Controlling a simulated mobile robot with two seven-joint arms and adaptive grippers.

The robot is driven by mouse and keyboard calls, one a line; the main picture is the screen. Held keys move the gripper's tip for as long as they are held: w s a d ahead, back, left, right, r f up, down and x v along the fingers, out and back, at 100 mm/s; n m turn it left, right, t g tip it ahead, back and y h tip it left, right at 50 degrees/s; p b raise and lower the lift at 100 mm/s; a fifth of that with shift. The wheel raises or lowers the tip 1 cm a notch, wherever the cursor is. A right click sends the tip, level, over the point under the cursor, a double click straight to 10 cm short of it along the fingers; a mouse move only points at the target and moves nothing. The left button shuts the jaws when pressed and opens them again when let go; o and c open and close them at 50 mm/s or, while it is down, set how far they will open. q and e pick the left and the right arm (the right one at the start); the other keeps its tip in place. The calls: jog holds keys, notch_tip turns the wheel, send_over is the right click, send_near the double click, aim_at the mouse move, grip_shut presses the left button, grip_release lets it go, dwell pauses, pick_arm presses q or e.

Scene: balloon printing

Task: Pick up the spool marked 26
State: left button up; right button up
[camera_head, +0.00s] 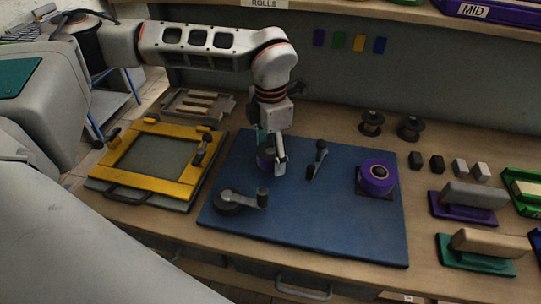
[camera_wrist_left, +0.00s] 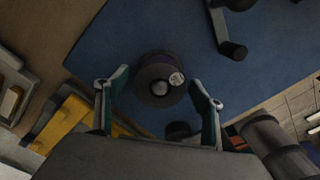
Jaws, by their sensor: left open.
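A dark spool (camera_head: 264,158) stands on the blue mat (camera_head: 310,225), partly hidden by my left gripper (camera_head: 269,152) in the head view. A purple spool (camera_head: 378,175) sits on a dark square at the mat's right. My right gripper is not in view.
A crank tool (camera_head: 232,201) and a dark handle (camera_head: 318,160) lie on the mat near the spool. A yellow frame (camera_head: 125,178) is to the left. Two dark spools (camera_head: 372,122) (camera_head: 410,127) stand behind the mat. Stamps (camera_head: 475,195) are at right.

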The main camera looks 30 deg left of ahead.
pick_arm(q)
jog(key=c, duration=1.2)
jog(key=shift+r, duration=0.15)
